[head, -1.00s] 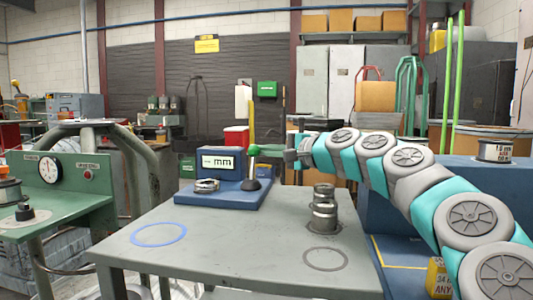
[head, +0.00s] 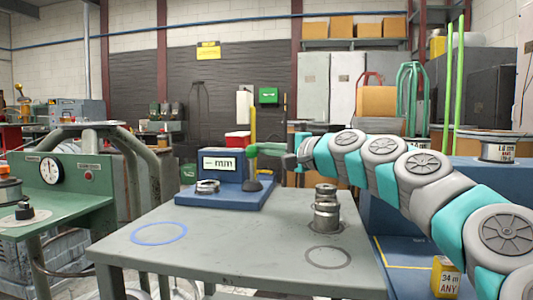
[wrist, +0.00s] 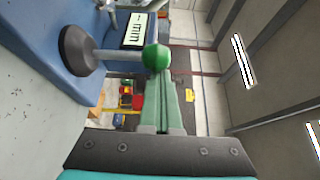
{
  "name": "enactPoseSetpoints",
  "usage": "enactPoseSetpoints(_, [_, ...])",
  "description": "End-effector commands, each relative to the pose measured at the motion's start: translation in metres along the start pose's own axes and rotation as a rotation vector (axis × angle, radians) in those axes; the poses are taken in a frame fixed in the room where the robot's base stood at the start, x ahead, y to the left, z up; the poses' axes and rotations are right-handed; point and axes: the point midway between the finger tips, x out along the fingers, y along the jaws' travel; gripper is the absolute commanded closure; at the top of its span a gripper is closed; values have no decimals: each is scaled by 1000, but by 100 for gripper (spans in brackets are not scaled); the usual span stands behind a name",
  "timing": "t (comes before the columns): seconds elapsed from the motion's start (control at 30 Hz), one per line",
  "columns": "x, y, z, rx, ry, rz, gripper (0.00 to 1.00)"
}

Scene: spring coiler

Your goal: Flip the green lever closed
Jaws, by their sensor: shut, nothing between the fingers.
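My gripper (head: 266,150) comes in level from the right at knob height. Its green fingers are shut and empty, and in the wrist view (wrist: 163,85) they point at the knob. I cannot tell whether the fingertips touch it.
A grey table (head: 220,245) carries the blue base, a stacked metal cylinder (head: 326,212) at the right and a blue ring marking (head: 158,234). A yellow post (head: 252,122) rises behind the lever. The front of the table is mostly clear.

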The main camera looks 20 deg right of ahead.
Motion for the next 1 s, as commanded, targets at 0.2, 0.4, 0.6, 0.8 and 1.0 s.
enactPoseSetpoints(0.2, [-9,1,14,-83,0,-52,100])
enactPoseSetpoints(0.4, [-13,2,23,-83,-3,-48,100])
enactPoseSetpoints(0.6, [-16,2,28,-82,-2,-49,100])
enactPoseSetpoints(0.8, [-17,2,29,-82,-2,-50,100])
enactPoseSetpoints(1.0, [-17,3,30,-81,-2,-50,100])
